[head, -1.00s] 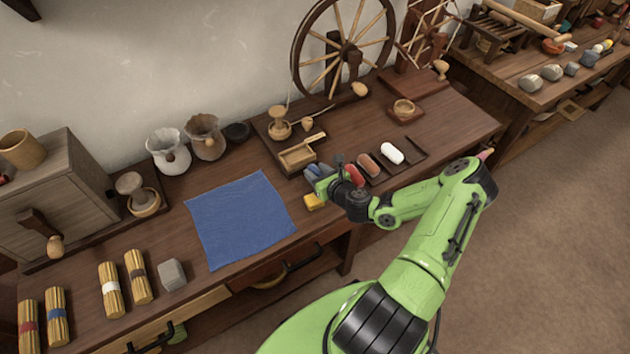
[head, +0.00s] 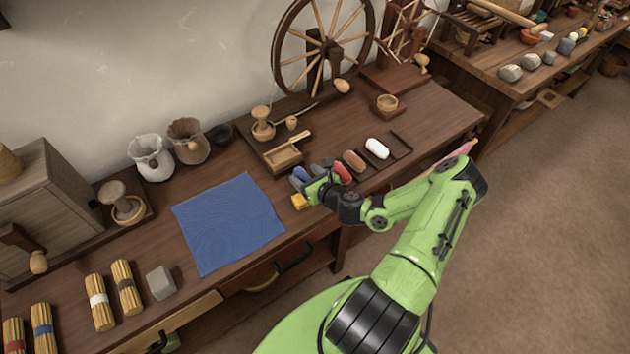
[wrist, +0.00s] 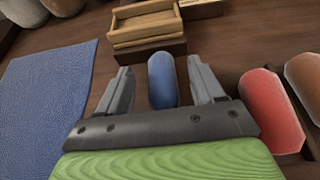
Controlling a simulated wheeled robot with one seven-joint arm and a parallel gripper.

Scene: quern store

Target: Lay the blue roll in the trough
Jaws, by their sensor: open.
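The blue roll (wrist: 162,80) lies on the bench between my open fingers in the wrist view, with a gap on each side. It also shows in the head view (head: 300,174), partly hidden by my gripper. My gripper (wrist: 160,88) is open and empty, fingers on either side of the roll; it shows in the head view too (head: 312,183). A small open wooden box, the likely trough (head: 284,157), stands just behind the roll on a dark board. Its near wall shows at the top of the wrist view (wrist: 145,36), and its inside looks empty.
A red roll (wrist: 272,110) lies close right of my gripper, then a brown roll (head: 354,161) and a white roll (head: 377,149). A blue cloth (head: 228,222) lies left. A spinning wheel (head: 322,45) stands behind.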

